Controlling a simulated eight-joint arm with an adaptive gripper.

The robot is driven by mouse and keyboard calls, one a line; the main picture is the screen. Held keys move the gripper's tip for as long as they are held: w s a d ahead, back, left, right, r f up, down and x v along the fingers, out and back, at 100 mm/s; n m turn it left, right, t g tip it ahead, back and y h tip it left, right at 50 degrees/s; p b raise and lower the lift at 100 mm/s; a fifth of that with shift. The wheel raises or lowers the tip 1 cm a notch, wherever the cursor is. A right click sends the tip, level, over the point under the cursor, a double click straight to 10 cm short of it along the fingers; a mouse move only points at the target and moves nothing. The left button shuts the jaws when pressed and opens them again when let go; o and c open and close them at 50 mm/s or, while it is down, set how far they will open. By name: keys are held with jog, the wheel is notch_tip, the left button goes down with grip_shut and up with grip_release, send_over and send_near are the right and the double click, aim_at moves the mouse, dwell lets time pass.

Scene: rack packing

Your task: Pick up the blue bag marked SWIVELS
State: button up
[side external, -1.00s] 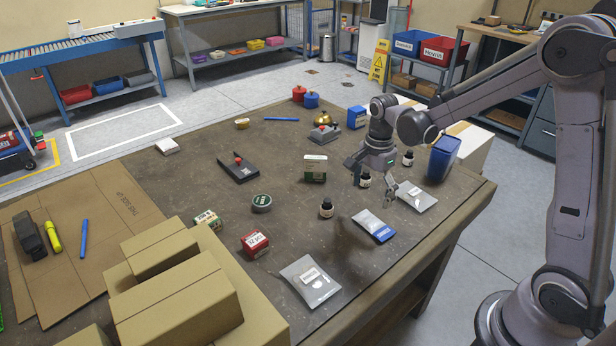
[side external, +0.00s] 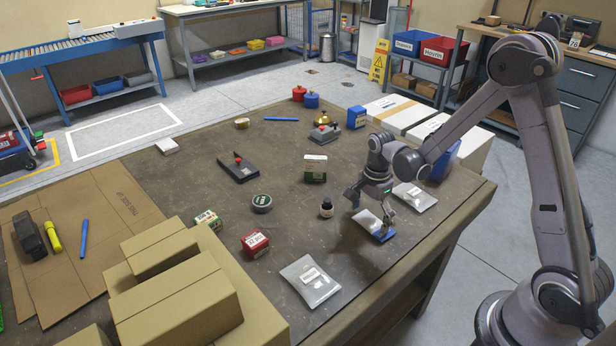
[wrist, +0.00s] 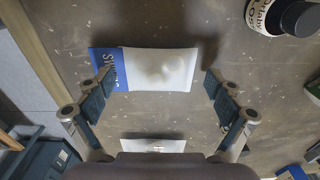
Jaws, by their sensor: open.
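The blue and white bag marked SWIVELS (wrist: 150,69) lies flat on the table in the wrist view, its blue lettered end at the left. In the side view the same bag (side external: 369,222) is partly hidden by my gripper (side external: 371,212), which is right above it. In the wrist view my gripper (wrist: 158,84) is open, with one finger at the blue end and the other just beyond the white end. The bag lies between the fingertips. I cannot tell whether the left finger touches it.
A dark bottle (side external: 326,207) stands left of the bag; a bottle also shows in the wrist view (wrist: 284,16). A second clear bag (side external: 414,197) lies to the right, and another (side external: 310,281) nearer the front. The table's edge is close by.

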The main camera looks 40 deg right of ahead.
jog(key=c, duration=1.2)
